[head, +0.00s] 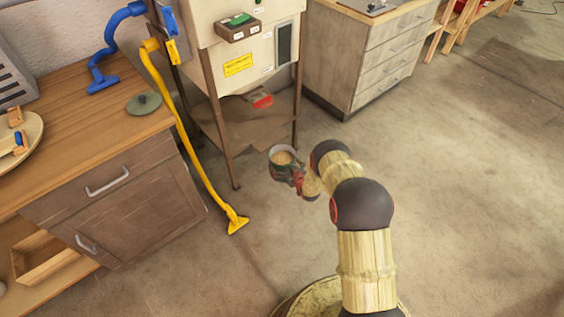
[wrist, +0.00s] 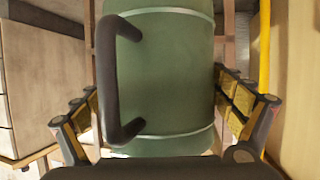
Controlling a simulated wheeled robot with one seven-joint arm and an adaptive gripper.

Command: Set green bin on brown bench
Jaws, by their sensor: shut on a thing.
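My gripper (head: 297,180) is shut on the green bin (head: 280,172), out over the floor in front of the cream machine. In the head view the bin looks small and upright, with a pale rim and tan contents at its open top. In the wrist view the green bin (wrist: 175,75) fills the middle, with a dark handle on its left side and the fingers of my gripper (wrist: 157,95) on both sides of it. The brown bench (head: 75,118) stands at the left, apart from the bin, with a wooden top over a drawer and door.
A round green lid (head: 143,104), a blue hose (head: 104,55) and a round wooden tray (head: 33,132) are on the bench. A yellow hose (head: 184,125) hangs between bench and machine (head: 243,75) to the floor. A drawer cabinet (head: 365,60) stands behind. Floor at right is clear.

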